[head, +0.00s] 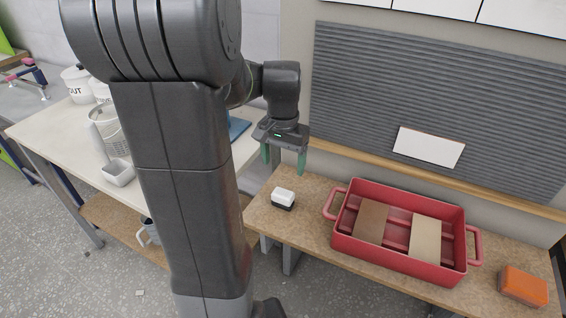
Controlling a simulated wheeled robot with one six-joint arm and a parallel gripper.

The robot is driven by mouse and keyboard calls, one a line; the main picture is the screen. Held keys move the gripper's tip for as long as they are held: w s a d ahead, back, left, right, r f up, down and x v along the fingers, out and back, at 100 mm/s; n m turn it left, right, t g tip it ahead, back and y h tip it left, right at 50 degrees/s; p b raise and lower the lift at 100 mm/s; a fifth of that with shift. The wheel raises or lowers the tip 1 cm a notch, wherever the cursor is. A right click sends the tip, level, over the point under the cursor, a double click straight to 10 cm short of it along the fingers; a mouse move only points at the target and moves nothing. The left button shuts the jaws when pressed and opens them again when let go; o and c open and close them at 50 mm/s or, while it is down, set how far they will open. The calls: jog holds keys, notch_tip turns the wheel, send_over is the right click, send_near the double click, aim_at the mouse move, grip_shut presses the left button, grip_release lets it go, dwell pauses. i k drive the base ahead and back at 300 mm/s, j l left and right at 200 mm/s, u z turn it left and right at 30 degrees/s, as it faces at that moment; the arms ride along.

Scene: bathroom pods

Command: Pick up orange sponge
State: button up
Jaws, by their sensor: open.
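The orange sponge (523,287) is a block with a bright orange top and a darker orange side. It lies on the wooden bench at the far right in the head view, to the right of a red tray. My gripper (284,165) hangs pointing down above the bench's left part, with two green fingers spread apart and nothing between them. It is well to the left of the sponge, with the tray between them.
The red tray (345,238) has handles and holds a brown and a beige slab. A small white-and-black block (283,199) sits on the bench (310,192) below my gripper. A ribbed grey panel (440,105) stands behind. A white table (60,135) with containers is at left.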

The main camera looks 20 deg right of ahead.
aim_at(529, 290)
jog(key=z, duration=2.65)
